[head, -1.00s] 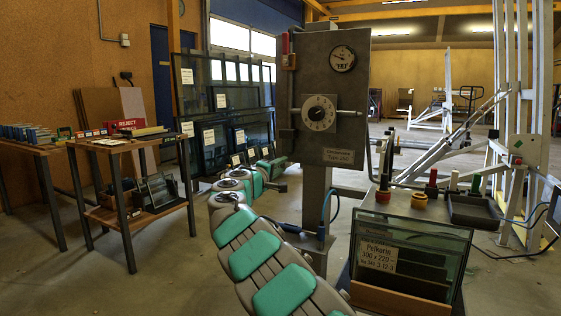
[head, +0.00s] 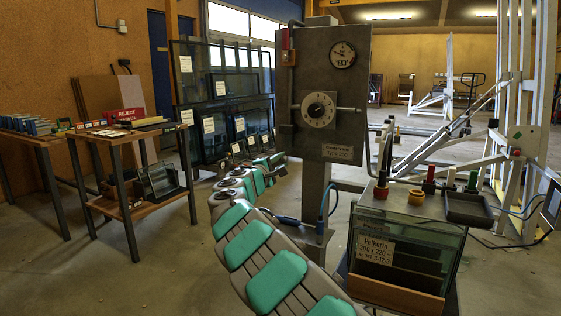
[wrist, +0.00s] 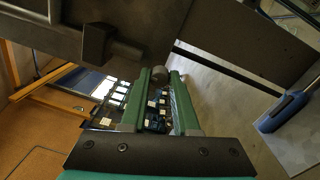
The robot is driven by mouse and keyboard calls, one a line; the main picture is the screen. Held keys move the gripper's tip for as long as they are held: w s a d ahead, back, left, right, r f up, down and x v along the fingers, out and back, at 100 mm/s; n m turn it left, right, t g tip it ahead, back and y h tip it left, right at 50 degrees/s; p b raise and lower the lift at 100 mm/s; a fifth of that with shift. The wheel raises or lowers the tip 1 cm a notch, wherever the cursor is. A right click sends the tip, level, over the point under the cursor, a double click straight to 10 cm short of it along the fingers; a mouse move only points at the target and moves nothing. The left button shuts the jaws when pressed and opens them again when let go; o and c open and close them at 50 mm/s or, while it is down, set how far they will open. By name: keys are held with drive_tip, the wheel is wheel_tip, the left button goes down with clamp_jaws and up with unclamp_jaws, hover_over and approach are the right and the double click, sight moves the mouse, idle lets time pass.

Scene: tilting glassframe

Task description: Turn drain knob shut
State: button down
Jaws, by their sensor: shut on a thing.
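A small round grey knob (wrist: 160,74) shows in the wrist view below a dark box. It sits between the green fingertips of my gripper (wrist: 161,82), which is shut on it. In the head view, my gripper (head: 277,161) is at the lower left of the grey control box (head: 337,85). The knob cannot be made out there, and how far it is turned cannot be told.
The box carries a gauge (head: 342,54) and a numbered dial (head: 319,108), and stands on a grey post (head: 315,195). A glass-pane rack (head: 400,285) stands at the right front. A wooden table (head: 110,150) stands left.

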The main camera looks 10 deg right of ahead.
drive_tip(key=c, duration=0.7)
unclamp_jaws()
drive_tip(key=shift+o, duration=0.2)
drive_tip(key=b+v, duration=0.1)
drive_tip(key=v, duration=0.6)
drive_tip(key=shift+s+a, duration=0.3)
drive_tip(key=shift+s, duration=0.05)
